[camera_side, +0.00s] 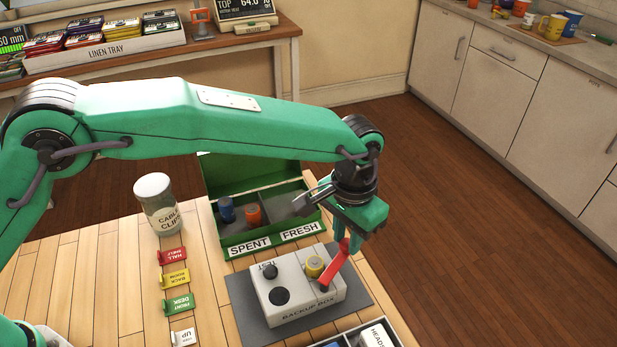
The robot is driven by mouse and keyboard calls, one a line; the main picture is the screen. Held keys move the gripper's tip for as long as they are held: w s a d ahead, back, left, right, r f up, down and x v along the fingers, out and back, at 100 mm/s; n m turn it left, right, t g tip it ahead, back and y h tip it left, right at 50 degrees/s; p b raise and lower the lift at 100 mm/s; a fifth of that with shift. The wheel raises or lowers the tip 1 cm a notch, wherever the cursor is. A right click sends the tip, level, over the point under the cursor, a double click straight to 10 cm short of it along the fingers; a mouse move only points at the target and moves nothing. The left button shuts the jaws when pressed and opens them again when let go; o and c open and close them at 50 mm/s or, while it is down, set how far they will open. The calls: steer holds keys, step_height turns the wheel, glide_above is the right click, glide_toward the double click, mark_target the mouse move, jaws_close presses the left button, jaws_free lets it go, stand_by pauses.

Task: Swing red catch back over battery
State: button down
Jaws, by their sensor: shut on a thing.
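The red catch (335,267) stands raised at the right end of the white backup box (297,304), tilted up and to the right. My gripper (345,238) is above the box's right side, shut on the upper end of the red catch. The yellow battery (315,265) sits upright on top of the box, just left of the catch, with its top uncovered. A dark round knob (270,271) by the word TEST and a dark round spot (279,296) are on the box's left part. The fingertips are partly hidden by the gripper body.
A jar of cable clips (158,203) and several coloured tags (174,278) are to the left. A tray (390,325) is in front.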

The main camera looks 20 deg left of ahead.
steer(key=shift+w+a+n, duration=0.1)
steer(key=shift+a+n, duration=0.5)
steer(key=shift+n, duration=0.4)
steer(key=a+n, duration=0.2)
steer(key=n, duration=0.1)
steer(key=shift+s+a+n, duration=0.1)
steer(key=shift+s+n, duration=0.1)
steer(key=shift+n, duration=0.1)
steer(key=n, duration=0.1)
steer(key=a+n, duration=0.1)
steer(key=shift+s+a+n, duration=0.25)
steer(key=shift+s+n, duration=0.05)
steer(key=shift+s+a+n, duration=0.3)
steer(key=shift+a+n, duration=0.05)
steer(key=shift+n, duration=0.45)
steer(key=shift+s+a+n, duration=0.3)
steer(key=shift+a+n, duration=0.05)
steer(key=shift+n, duration=0.45)
steer(key=c, duration=1.2)
jaws_free()
steer(key=shift+r, duration=0.1)
step_height(320, 180, up, 8)
steer(key=shift+f, duration=0.15)
